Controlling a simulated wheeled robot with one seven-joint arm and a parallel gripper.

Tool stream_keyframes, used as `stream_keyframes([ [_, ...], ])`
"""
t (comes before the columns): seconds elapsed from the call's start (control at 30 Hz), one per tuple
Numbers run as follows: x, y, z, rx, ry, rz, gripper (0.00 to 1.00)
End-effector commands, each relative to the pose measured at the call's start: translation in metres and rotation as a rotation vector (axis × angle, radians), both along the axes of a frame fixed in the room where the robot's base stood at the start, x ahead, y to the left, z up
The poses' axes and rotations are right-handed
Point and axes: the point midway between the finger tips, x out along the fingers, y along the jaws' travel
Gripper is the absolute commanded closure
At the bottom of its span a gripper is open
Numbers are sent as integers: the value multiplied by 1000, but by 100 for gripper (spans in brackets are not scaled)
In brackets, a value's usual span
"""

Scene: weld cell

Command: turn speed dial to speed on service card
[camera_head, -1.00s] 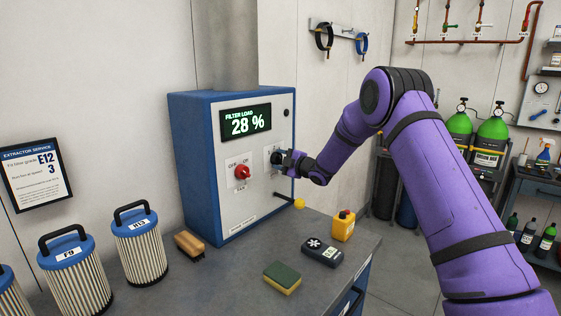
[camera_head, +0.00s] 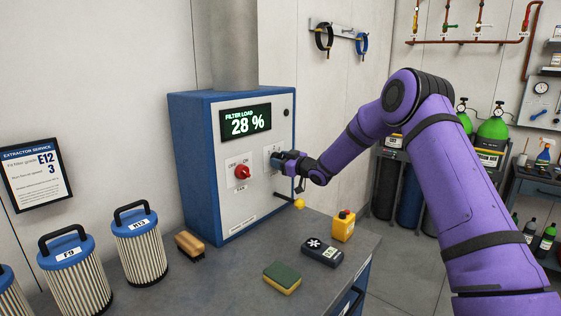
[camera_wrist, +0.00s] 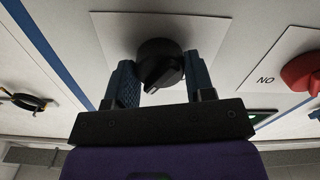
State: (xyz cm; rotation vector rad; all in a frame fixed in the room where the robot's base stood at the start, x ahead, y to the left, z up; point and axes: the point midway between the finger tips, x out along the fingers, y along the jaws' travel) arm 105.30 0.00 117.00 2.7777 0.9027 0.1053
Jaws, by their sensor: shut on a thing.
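The speed dial is a black round knob (camera_wrist: 160,62) on a white plate, seen in the wrist view between my fingers. My gripper (camera_wrist: 161,80) is shut on it, one blue-grey finger on each side. In the head view my gripper (camera_head: 279,159) is at the right of the extractor's front panel and hides most of the dial. I cannot read the dial's setting. The service card (camera_head: 37,174), in a black frame on the left wall, shows grade E12 and speed 3. The extractor cabinet (camera_head: 183,165) is blue with a grey front.
A red rotary switch (camera_head: 242,172) sits just left of the dial, under a display (camera_head: 246,122) reading filter load 28 %. A yellow-knobbed lever (camera_head: 299,203) sticks out below. Filters, a brush (camera_head: 190,245), a sponge (camera_head: 282,278), a meter (camera_head: 322,252) and a yellow box (camera_head: 343,226) stand on the bench.

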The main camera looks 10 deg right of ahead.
Motion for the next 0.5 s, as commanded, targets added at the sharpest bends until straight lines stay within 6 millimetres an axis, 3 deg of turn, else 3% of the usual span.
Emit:
stream_keyframes([
  [0.5,0,-1,-3,186,139,-2,74],
])
